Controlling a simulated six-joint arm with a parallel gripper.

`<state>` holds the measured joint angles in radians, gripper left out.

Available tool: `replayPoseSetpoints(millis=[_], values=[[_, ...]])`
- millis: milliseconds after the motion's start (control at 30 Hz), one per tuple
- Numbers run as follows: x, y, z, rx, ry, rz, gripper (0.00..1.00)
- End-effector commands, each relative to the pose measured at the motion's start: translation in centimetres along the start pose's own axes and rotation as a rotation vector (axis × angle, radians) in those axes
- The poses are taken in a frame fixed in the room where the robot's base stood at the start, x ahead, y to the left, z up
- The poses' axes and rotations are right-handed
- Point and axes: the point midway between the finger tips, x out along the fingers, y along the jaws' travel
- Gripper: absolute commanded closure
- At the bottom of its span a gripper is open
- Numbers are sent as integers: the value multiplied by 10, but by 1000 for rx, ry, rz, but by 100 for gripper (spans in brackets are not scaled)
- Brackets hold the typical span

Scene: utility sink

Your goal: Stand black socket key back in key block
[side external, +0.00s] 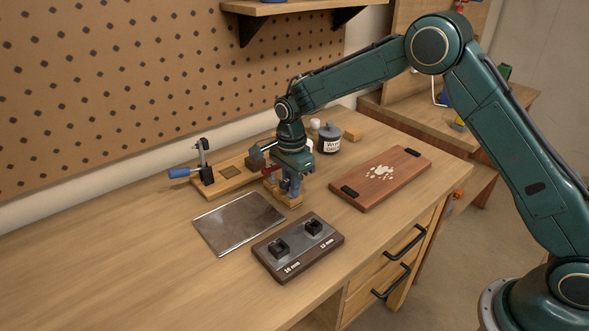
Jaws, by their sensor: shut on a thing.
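My gripper (290,187) points down over a small wooden block (292,203) in the middle of the bench and is shut. A small dark piece shows at its fingers, taken as the black socket key; it is mostly hidden, and I cannot tell whether its lower end is in the block or above it. The wooden block looks like the key block. A red upright piece (268,179) stands just left of the gripper at this block.
A grey metal sheet (238,223) lies left of the marked plate. Behind it is a wooden fixture (222,184) with a blue-handled clamp. A dark jar (329,139) stands behind the gripper. A brown board with black ends (375,184) lies right. The bench's front left is clear.

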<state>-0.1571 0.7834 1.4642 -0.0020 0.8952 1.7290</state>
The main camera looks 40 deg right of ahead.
Motion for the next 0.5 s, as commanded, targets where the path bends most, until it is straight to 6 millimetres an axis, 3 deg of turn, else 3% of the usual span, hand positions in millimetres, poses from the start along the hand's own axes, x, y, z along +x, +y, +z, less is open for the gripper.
replayPoseSetpoints(millis=[33, 133, 167, 500], values=[[0, 0, 0, 0, 0, 0, 80], [0, 0, 0, 0, 0, 0, 61], [0, 0, 0, 0, 0, -1, 59], [-1, 0, 0, 0, 0, -1, 59]])
